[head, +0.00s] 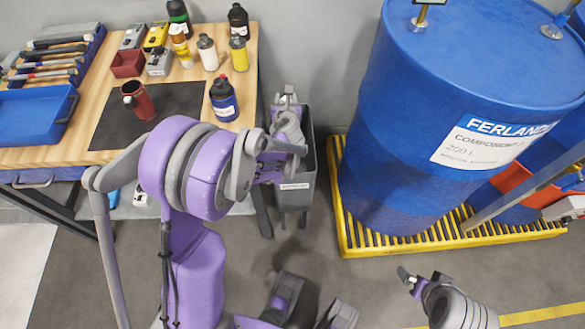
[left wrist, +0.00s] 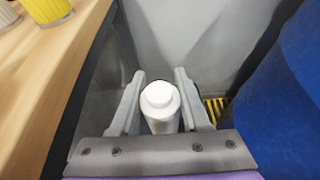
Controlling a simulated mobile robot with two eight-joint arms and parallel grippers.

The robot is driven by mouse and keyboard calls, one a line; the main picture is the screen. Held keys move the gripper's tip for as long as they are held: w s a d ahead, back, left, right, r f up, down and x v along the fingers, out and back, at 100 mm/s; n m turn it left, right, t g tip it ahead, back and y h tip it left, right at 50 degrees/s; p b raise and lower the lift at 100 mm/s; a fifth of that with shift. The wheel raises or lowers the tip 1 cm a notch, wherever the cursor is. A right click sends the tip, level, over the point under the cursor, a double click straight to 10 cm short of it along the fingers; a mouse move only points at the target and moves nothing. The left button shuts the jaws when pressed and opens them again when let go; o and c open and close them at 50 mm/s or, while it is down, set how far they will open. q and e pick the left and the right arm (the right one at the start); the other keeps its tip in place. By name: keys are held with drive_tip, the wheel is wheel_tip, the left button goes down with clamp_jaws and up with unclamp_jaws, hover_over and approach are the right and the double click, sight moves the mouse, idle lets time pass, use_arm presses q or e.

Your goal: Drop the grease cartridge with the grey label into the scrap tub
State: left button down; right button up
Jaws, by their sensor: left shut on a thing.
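My left gripper (head: 288,98) is shut on a white cartridge with a rounded cap (left wrist: 160,100), seen from its cap end between the two grey fingers in the left wrist view. Its label does not show there, and in the head view my gripper and wrist hide most of it. The grey scrap tub (head: 295,195) stands on the floor between the bench and the blue drum, with a small white label on its front. My left gripper is above the tub's opening. My right gripper (head: 405,277) is at the lower right, away from the tub; its jaws are unclear.
The wooden bench (head: 75,153) at left holds several bottles, a red mug (head: 138,100) on a dark mat and a blue tray (head: 35,115). A large blue drum (head: 400,110) stands on a yellow grated pallet (head: 350,240) right of the tub.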

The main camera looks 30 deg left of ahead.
use_arm(q)
wheel_tip(320, 180, down, 4)
drive_tip(key=shift+f+b, duration=0.2)
drive_tip(key=shift+b, duration=0.85)
drive_tip(key=shift+c, duration=1.5)
unclamp_jaws()
drive_tip(key=shift+d, duration=0.1)
drive_tip(key=p+v, duration=0.1)
drive_tip(key=v, duration=0.9)
drive_tip(key=shift+s+d+r, duration=0.15)
drive_tip(key=shift+s+r, duration=0.05)
drive_tip(key=shift+s, duration=0.15)
